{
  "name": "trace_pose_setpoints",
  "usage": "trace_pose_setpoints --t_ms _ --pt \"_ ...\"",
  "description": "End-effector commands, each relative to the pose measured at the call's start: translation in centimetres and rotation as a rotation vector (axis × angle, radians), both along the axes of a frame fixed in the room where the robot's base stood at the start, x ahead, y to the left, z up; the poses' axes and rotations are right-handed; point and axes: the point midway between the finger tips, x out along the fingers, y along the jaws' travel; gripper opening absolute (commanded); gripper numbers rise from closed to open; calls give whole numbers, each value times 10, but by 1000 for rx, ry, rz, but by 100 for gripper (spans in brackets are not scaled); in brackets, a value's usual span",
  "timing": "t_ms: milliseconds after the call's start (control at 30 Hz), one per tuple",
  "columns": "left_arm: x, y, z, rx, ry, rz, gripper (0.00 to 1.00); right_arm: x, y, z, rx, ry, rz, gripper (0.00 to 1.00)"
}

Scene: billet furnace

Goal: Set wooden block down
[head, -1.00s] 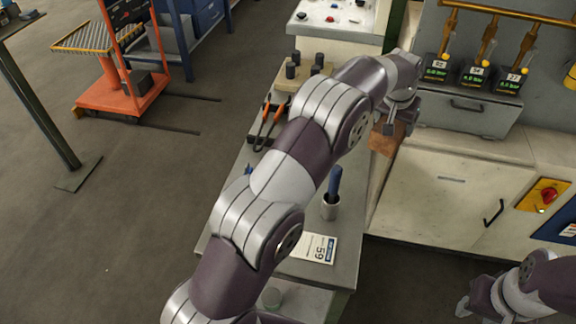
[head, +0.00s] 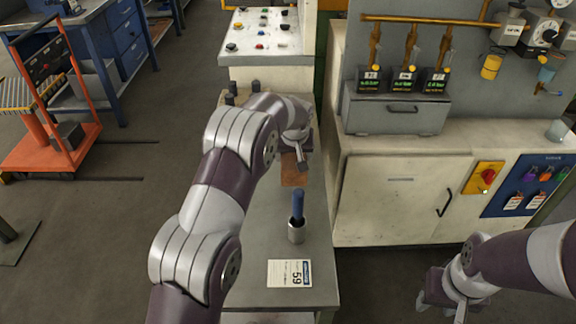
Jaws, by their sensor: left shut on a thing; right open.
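My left gripper (head: 297,157) is at the far right part of the grey bench (head: 318,262), shut on the brown wooden block (head: 294,173). The block's lower part shows below the fingers; its top is hidden by the gripper. I cannot tell whether the block touches the bench top. My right gripper (head: 447,304) is open and empty at the lower right, in front of the cream cabinet and apart from the bench.
A metal cup with a blue-handled tool (head: 296,231) stands on the bench just nearer than the block. A paper card (head: 289,273) lies near the front edge. Dark pegs (head: 230,94) stand behind my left arm. The cream cabinet (head: 390,190) stands right of the bench.

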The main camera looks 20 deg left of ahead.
Motion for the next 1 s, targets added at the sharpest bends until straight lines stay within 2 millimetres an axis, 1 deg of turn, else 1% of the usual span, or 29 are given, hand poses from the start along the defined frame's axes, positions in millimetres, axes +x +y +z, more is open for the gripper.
trace_pose_setpoints --t_ms 33,133,300,333,667,700,733,767,933,1000 --pt "1 5 -1 -1 -2 1 34 0 0 1 0 0 0 43" --pt "1 8 -9 -1 -1 0 34 0 0 2 0 0 0 43" --pt "0 8 -39 -1 1 -1 34 0 0 4 0 0 0 43" --pt "0 8 -42 -1 0 0 34 0 0 4 0 0 0 43" --pt "1 8 -48 -1 -3 -1 34 0 0 0 0 0 0 43" --pt "0 7 -48 -1 -1 0 85 0 0 1 0 0 0 43" --pt "0 7 -48 -1 -1 0 95 0 0 2 0 0 0 43" --pt "0 7 -48 -1 -1 0 100 0 0 2 0 0 0 43" --pt "0 7 -48 -1 -1 0 100 0 0 2 0 0 0 43" --pt "0 7 -44 -1 -1 0 100 0 0 4 0 0 0 43"
